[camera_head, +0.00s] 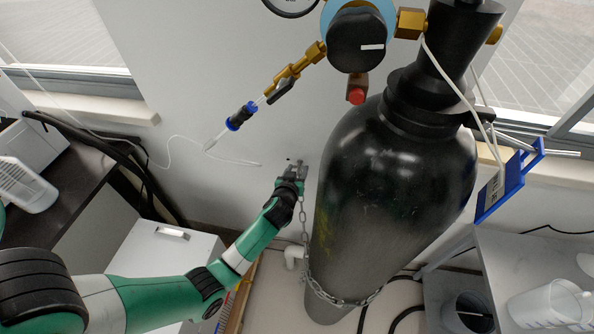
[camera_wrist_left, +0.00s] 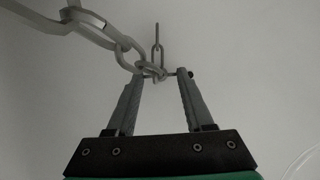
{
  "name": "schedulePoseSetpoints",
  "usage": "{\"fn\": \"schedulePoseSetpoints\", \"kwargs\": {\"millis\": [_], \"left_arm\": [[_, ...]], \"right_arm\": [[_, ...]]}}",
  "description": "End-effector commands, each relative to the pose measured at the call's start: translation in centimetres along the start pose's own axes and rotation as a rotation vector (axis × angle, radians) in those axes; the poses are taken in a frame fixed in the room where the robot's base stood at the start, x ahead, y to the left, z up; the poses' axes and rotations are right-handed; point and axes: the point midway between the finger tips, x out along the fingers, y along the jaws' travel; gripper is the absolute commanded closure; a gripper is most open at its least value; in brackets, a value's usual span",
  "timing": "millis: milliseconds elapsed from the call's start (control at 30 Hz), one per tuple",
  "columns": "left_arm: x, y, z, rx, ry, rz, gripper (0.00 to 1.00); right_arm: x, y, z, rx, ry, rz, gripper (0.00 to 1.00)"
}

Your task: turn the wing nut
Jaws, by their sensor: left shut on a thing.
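No wing nut can be made out clearly in either view. My left gripper (camera_head: 294,170) is at the pale wall, just left of the black gas cylinder (camera_head: 385,190), at the upper end of a metal chain (camera_head: 303,218). In the left wrist view my left gripper (camera_wrist_left: 163,75) has its two fingertips on either side of a small piece where the chain links (camera_wrist_left: 130,50) meet, and it is shut on that piece. A small dark end sticks out beside the right fingertip. My right gripper is not in view.
The chain loops around the lower cylinder. A regulator with a black knob (camera_head: 357,40) and brass fittings is above. A white cabinet (camera_head: 165,262) stands below my left arm. A beaker (camera_head: 550,308) is at the lower right.

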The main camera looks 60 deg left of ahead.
Motion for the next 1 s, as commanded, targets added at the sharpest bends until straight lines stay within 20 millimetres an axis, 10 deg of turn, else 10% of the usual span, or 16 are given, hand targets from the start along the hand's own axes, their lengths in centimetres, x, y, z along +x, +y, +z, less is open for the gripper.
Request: {"fn": "schedulePoseSetpoints", "kwargs": {"millis": [233,267,400,767,1000], "left_arm": [[0.0,0.0,0.0,0.000,-0.001,0.000,1.00],[0.0,0.0,0.0,-0.001,-0.001,0.000,0.44],[0.0,0.0,0.0,-0.001,-0.001,0.000,0.19],[-0.5,0.0,-0.1,-0.001,-0.001,0.001,0.18],[-5.2,0.1,-0.3,0.001,-0.001,0.004,0.18]], "right_arm": [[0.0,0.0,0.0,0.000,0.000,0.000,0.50],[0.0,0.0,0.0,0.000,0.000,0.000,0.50],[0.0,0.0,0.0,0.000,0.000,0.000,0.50],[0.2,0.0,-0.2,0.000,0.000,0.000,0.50],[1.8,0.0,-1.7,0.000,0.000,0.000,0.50]]}}
